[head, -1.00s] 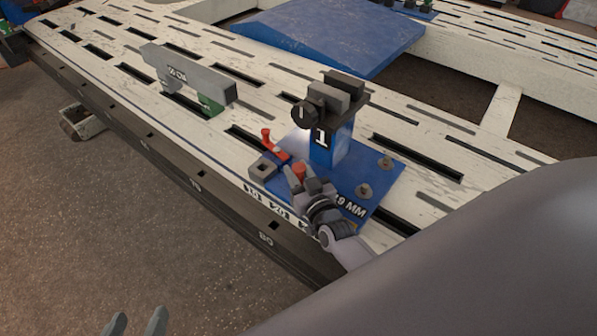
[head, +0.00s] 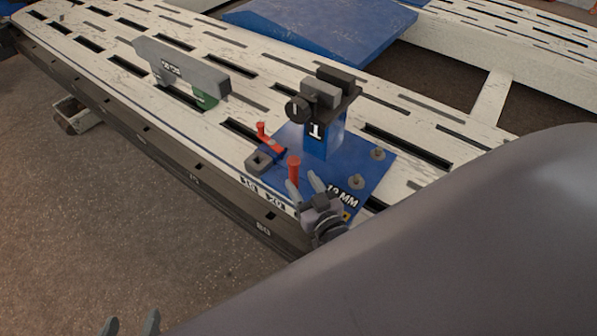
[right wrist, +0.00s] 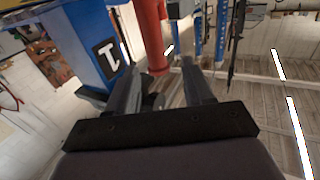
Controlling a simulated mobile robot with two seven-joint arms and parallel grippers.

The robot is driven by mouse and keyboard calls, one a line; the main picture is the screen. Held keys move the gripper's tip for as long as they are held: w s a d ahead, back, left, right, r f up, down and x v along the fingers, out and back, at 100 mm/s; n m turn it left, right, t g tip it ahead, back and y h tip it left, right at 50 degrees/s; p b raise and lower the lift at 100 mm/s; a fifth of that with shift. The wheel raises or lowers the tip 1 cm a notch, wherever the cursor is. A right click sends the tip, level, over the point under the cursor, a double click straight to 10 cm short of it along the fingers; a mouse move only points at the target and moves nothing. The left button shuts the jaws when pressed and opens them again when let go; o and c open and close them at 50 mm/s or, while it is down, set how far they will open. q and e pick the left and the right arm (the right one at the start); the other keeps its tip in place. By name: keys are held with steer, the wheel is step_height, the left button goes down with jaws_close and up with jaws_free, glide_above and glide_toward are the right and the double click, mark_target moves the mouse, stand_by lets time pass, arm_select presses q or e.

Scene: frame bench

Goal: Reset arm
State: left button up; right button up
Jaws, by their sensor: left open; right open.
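A blue clamp stand marked 1 (head: 322,142) rises from a blue base plate (head: 368,178) on the bench, with dark jaws on top. A red upright handle (head: 294,171) stands at the plate's front, beside a smaller red lever (head: 264,133) and a grey square block. My right gripper (head: 305,186) is open just in front of the red handle, its fingertips close to it. In the right wrist view the red handle (right wrist: 152,35) shows beyond the open fingers; I cannot tell if they touch. My left gripper (head: 131,322) is open at the bottom left edge, only its fingertips in view.
The slotted white bench (head: 85,52) fills the middle. A grey gauge with a green foot (head: 180,70) stands on it at the left. A blue ramp (head: 320,30) lies at the back. My large grey arm covers the lower right. The floor at lower left is open.

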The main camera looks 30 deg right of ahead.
steer(key=shift+s, duration=0.1)
stand_by(0.5)
